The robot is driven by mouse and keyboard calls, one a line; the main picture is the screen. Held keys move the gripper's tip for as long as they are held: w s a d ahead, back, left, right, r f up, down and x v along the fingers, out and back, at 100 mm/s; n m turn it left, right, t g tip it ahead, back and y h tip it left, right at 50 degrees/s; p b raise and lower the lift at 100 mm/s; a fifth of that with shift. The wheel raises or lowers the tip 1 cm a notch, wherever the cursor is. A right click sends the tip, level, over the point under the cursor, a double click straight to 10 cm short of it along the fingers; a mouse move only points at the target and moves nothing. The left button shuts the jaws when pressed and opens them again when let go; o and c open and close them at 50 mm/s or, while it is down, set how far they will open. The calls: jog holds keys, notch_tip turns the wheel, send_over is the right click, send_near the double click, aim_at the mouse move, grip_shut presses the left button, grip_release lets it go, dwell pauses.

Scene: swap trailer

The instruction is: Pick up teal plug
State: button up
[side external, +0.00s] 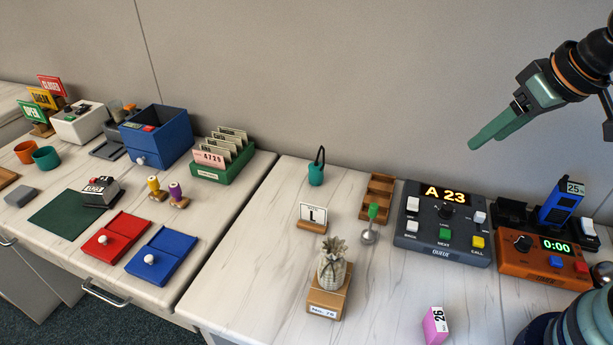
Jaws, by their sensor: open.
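The teal plug (316,176) stands upright on the right-hand pale table, near its back left. It is a small teal body with a black loop rising from its top. My gripper (482,142) is high at the upper right, with green fingers angled down to the left. It is open and empty, well above the table and far to the right of the plug. The fingers overlap in this view, so the gap between them is hard to see.
A pineapple figure (333,262) is nearer. The queue console (443,222) fills the right side.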

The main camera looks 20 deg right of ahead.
jog(key=shift+o, duration=1.2)
jog(key=n+y, duration=0.1)
jog(key=n, duration=0.5)
send_over(317, 166)
jog(key=s+d, duration=0.2)
jog(key=s, duration=0.4)
notch_tip(317, 166, down, 12)
jog(key=f, duration=0.1)
jog(key=x, duration=0.7)
jog(key=shift+w+a+r, duration=0.2)
jog(key=shift+w, duration=0.05)
jog(key=shift+a+x, duration=0.15)
jog(key=shift+x, duration=1.15)
jog(key=shift+a+x, duration=0.2)
jog(key=shift+x, duration=1.1)
jog(key=shift+w, duration=0.1)
